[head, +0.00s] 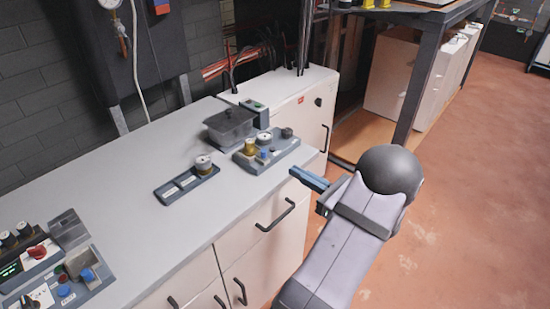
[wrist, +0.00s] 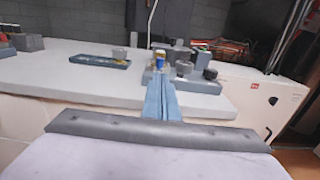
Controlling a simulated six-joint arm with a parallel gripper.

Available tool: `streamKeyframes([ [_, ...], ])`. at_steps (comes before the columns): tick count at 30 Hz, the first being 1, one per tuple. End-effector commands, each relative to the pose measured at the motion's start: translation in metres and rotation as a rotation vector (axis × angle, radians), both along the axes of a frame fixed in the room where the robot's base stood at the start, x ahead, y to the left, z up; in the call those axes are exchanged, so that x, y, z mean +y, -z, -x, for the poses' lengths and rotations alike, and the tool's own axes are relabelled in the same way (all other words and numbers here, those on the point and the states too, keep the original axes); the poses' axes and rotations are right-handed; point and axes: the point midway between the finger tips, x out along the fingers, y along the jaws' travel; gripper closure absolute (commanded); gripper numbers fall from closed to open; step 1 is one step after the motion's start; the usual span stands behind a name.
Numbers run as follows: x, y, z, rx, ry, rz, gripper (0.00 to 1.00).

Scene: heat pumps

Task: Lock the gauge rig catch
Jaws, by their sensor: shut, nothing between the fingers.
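A grey fixture base (head: 290,154) sits on the bench near its right front corner. It carries a brass-and-white cylinder (head: 251,145), blue fittings (head: 264,138) and a dark knob (head: 287,132). It may be the gauge rig; I cannot single out its catch. My gripper (head: 293,171) is shut and empty, just off the bench's front edge, in front of the fixture and apart from it. In the wrist view its blue fingers (wrist: 160,80) lie together and point towards the fixture, hiding part of its base.
A clear-lidded grey box (head: 230,126) and a green-buttoned box (head: 254,113) stand behind the fixture. A tray (head: 187,184) with a cylinder lies to the left. A control panel (head: 85,278) is at the lower left. Drawer handles (head: 275,215) project from the bench front. Bare bench lies between.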

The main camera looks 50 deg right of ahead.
Motion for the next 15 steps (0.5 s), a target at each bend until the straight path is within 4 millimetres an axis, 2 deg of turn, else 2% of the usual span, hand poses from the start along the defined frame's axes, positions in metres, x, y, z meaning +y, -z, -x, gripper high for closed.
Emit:
streamKeyframes([
  [6, 0.001, -0.002, -0.042, 0.000, -0.005, 0.001, 1.00],
  [15, 0.000, -0.001, -0.081, 0.000, -0.002, 0.001, 1.00],
])
